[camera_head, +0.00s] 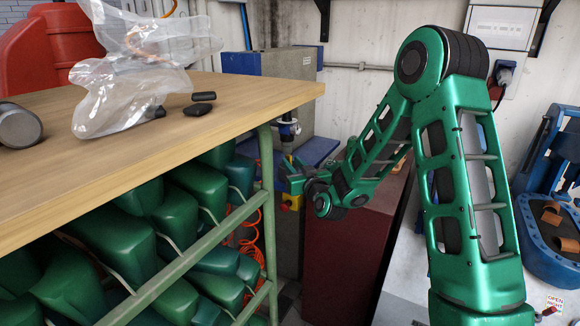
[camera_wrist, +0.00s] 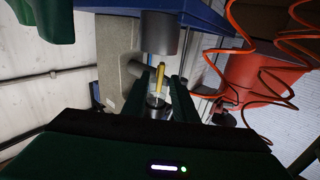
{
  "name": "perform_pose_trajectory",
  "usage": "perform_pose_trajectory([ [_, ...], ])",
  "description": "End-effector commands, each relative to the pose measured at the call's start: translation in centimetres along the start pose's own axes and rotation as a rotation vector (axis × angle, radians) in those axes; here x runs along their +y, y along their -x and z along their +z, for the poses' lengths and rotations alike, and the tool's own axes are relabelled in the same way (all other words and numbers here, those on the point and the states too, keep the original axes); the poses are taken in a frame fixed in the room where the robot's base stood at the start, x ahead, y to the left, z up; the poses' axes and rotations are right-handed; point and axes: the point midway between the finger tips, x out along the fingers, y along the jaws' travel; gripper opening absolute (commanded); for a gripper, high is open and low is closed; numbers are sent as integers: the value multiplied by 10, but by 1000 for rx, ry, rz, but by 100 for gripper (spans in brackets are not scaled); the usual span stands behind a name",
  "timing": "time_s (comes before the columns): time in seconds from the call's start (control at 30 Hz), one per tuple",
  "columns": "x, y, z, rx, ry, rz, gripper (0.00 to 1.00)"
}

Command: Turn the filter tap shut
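In the wrist view a small yellow lever (camera_wrist: 160,78), which looks like the filter tap, stands between the two fingers of my gripper (camera_wrist: 158,95). The fingers are apart, one on each side of the lever, and I see no clear contact. A dark grey cylinder (camera_wrist: 160,33) sits above the lever and a metal fitting (camera_wrist: 155,102) below it. In the head view my gripper (camera_head: 291,174) is beside the blue and grey machine, below a pipe fitting (camera_head: 287,128). The lever is too small to make out clearly there.
A wooden table (camera_head: 220,122) with a plastic bag (camera_head: 125,95) stands left of my arm, green shoe lasts (camera_head: 135,235) beneath. A dark red cabinet (camera_head: 345,255) is below my forearm. Orange coiled hose (camera_wrist: 255,75) hangs right of the gripper in the wrist view.

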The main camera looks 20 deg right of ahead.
Motion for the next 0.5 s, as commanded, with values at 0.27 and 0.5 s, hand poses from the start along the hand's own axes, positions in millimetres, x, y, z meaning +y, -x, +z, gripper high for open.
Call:
perform_pose_trajectory([
  [0.27, 0, 0, 0, 0, 0, 1, 0],
  [0.5, 1, 1, 0, 0, -29, 1, 0],
])
